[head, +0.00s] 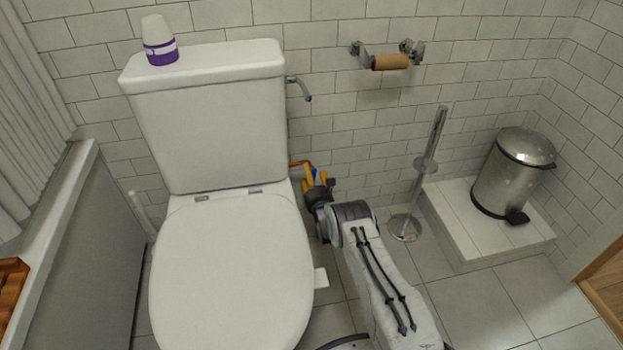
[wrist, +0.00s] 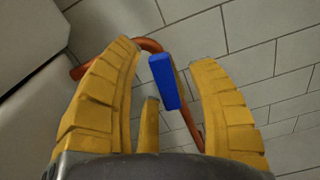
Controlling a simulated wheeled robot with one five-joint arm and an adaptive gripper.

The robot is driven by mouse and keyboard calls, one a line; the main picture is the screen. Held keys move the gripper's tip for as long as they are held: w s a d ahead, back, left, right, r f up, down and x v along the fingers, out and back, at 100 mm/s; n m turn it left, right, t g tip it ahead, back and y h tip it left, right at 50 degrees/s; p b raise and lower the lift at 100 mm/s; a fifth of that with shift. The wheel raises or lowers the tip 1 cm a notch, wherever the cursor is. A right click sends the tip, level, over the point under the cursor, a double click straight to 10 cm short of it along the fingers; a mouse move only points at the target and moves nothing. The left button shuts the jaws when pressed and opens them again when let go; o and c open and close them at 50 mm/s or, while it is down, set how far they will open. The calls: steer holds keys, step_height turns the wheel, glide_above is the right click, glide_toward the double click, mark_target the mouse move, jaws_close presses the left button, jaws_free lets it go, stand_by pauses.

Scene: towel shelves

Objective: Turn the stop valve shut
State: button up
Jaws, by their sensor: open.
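The stop valve has a blue lever handle (wrist: 165,82) on a copper pipe (wrist: 150,46). In the wrist view the handle stands between the yellow fingers of my gripper (wrist: 168,70), which are spread apart on both sides of it. I cannot tell whether any finger touches the handle. In the head view my gripper (head: 318,180) is low beside the toilet's right side, near the wall. A small part of the blue handle (head: 316,174) and the copper pipe (head: 300,163) show there; the rest is hidden by my gripper.
The toilet (head: 228,250) stands close on the left of my arm. A toilet brush stand (head: 405,226) is on the floor to the right. A metal pedal bin (head: 512,172) sits on a tiled step (head: 480,240). A paper roll holder (head: 388,61) is on the wall above.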

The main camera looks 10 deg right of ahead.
steer(key=shift+w, duration=0.25)
jaws_close()
stand_by(0.6)
